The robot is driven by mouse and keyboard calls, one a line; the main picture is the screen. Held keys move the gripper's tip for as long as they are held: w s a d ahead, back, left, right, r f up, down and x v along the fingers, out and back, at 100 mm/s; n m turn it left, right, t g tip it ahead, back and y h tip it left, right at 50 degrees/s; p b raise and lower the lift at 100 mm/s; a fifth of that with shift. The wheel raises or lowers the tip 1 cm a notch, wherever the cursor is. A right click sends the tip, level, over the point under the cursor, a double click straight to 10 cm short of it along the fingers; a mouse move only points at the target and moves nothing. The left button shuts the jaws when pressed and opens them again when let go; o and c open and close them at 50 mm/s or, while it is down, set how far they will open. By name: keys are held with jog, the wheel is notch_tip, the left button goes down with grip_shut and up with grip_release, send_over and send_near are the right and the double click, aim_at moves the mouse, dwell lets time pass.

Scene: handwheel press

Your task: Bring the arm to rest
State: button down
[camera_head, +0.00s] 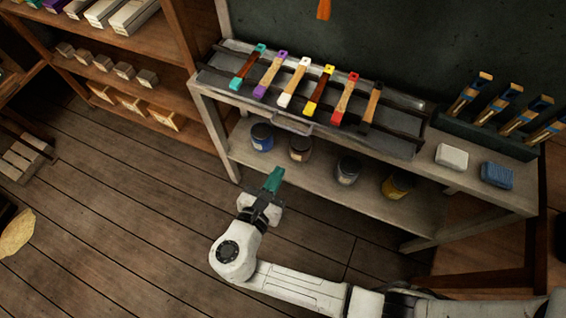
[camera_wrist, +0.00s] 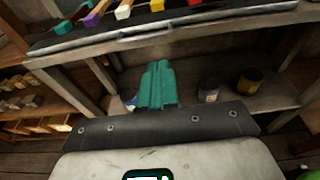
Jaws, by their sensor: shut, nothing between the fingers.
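My gripper (camera_head: 273,179) has teal fingers and is in the middle of the head view, in front of the grey shelf table (camera_head: 215,125). The fingers are closed together with nothing between them. In the wrist view my gripper (camera_wrist: 158,72) points toward the table's lower shelf, below the top's front edge. My white arm reaches in from the lower right and bends at the elbow over the wooden floor.
A rack (camera_head: 222,75) of several colour-ended handles lies on the table top. Several jars, one dark blue (camera_head: 262,136), stand on the lower shelf. A white block (camera_head: 452,157) and a blue block (camera_head: 497,175) sit at right.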

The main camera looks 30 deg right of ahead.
jog(key=shift+v, duration=0.75)
jog(key=s+d+f+m+g+y, duration=0.2)
jog(key=s+d+m+g, duration=0.15)
jog(key=d+m, duration=0.25)
jog(key=s+d+f+m+g+y, duration=0.2)
jog(key=s+d+f+m+g, duration=0.15)
jog(key=d+m, duration=0.25)
jog(key=s+d+r+m+g+y, duration=0.1)
jog(key=s+d+r+m+y, duration=0.1)
jog(key=s+m+y, duration=0.6)
jog(key=s+d+m, duration=0.1)
jog(key=m, duration=0.5)
jog(key=shift+s+r+y, duration=0.15)
jog(key=shift+r+y, duration=0.15)
